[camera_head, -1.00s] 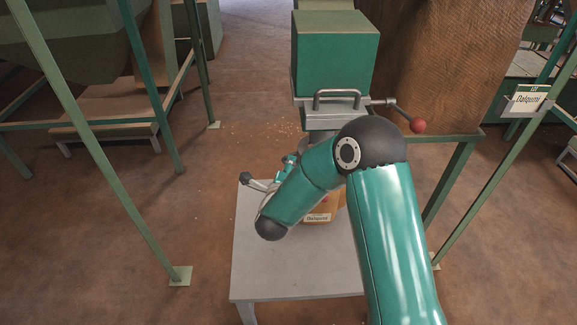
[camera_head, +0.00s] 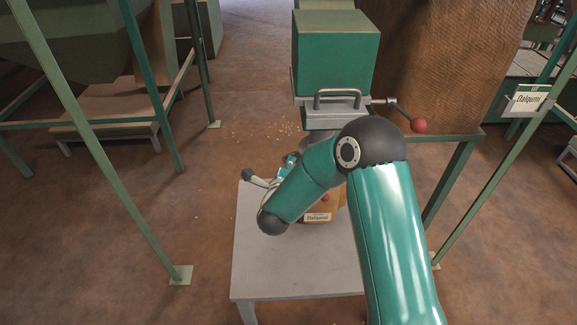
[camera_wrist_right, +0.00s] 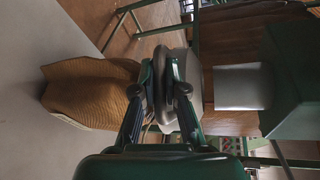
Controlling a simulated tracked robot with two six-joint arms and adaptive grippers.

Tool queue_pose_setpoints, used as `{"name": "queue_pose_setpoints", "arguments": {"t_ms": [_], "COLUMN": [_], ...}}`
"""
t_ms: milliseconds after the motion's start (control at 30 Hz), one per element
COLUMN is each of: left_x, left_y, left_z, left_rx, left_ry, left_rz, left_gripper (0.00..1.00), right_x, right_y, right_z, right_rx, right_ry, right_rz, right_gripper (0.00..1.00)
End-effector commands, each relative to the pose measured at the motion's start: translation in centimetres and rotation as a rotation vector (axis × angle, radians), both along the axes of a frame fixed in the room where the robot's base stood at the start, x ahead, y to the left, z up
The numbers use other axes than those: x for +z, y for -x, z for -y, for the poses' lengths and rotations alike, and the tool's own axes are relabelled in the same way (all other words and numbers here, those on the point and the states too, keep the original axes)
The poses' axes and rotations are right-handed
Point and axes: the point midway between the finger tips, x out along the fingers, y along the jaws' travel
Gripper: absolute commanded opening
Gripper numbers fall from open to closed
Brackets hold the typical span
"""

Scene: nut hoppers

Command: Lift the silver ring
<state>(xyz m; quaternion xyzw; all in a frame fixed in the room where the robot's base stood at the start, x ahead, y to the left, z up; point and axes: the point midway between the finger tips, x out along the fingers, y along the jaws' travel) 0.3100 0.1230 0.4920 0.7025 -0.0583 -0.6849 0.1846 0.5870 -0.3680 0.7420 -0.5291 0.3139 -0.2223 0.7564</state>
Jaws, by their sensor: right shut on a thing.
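The silver ring (camera_wrist_right: 160,72) shows in the right wrist view as a grey rounded band between my fingers, around or against the lower end of a pale grey spout (camera_wrist_right: 190,88). My right gripper (camera_wrist_right: 160,90) is shut on it, one finger at each side. In the head view my right gripper (camera_head: 292,160) is partly hidden behind my own wrist, and I cannot make out the ring there. A brown sack or basket (camera_wrist_right: 85,88) with a label stands under the spout. It also shows in the head view (camera_head: 318,217), partly covered by my arm. My left gripper is out of view.
A green hopper box (camera_head: 335,55) with a grey handle and a red-knobbed lever (camera_head: 418,125) stands above the spout. A grey table (camera_head: 295,270) bears the sack. Green posts stand on both sides. Small pale bits lie on the floor behind.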

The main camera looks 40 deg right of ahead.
Motion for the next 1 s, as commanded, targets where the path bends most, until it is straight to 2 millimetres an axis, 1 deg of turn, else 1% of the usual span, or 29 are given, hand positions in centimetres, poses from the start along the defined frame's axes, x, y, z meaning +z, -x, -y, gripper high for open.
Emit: {"name": "queue_pose_setpoints", "arguments": {"t_ms": [67, 167, 267, 300, 400, 467, 567, 833, 867, 900, 1000], "left_x": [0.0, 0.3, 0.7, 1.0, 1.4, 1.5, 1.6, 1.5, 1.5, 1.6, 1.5], "left_y": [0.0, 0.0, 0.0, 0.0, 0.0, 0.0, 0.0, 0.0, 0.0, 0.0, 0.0], "left_z": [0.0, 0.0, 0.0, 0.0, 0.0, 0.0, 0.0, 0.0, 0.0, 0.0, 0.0], "left_rx": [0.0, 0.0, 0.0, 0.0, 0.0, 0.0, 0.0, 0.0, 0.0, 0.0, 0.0], "left_ry": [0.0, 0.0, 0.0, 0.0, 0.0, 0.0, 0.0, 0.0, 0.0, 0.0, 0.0], "left_rz": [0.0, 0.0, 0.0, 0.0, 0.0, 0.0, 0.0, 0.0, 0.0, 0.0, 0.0], "left_gripper": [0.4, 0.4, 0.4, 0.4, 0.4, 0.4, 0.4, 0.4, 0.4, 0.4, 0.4], "right_x": [-0.1, 1.1, 3.4, 4.5, 6.6, 7.4, 8.0, 8.1, 8.1, 8.1, 8.0], "right_y": [0.1, 0.0, 0.0, 0.0, 0.0, 0.0, 0.0, 0.0, 0.0, 0.0, 0.0], "right_z": [-0.1, -0.1, 0.0, 0.0, 0.0, 0.0, -0.1, 0.0, 0.0, 0.0, 0.0], "right_rx": [0.003, 0.001, 0.001, 0.002, 0.002, 0.002, 0.002, 0.002, 0.002, 0.002, 0.002], "right_ry": [-0.002, -0.001, -0.001, 0.001, 0.0, 0.0, -0.001, 0.001, 0.001, 0.001, 0.001], "right_rz": [-0.006, -0.001, 0.003, 0.004, 0.004, 0.002, 0.0, 0.002, 0.002, 0.002, 0.001], "right_gripper": [0.0, 0.0, 0.0, 0.0, 0.0, 0.0, 0.0, 0.0, 0.16, 0.22, 0.37]}}
